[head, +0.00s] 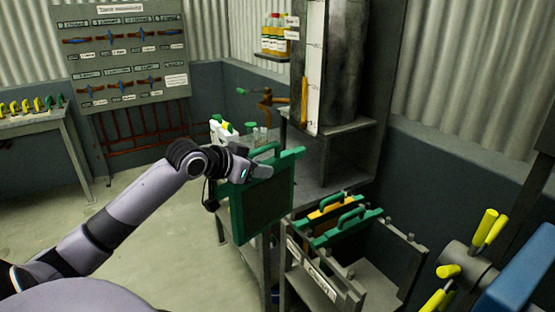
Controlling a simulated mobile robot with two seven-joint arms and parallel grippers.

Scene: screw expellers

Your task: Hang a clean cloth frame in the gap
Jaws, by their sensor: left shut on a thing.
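A green-rimmed cloth frame with a dark panel (268,208) hangs from my left gripper (262,172) in the middle of the head view. The gripper is shut on the frame's upper edge and covers part of it. The frame is upright and held in the air, left of a grey rack (352,292). In the rack sit a frame with a yellow-orange top (328,212) and a green-topped frame (350,230), both with green handles. Bare room shows in the rack in front of them. My right gripper is not in view.
A dark cylindrical tank (340,75) with a white gauge strip stands on a grey bench behind the held frame. Yellow-handled levers (485,230) on a machine are at the lower right. Open floor (165,245) lies at the left.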

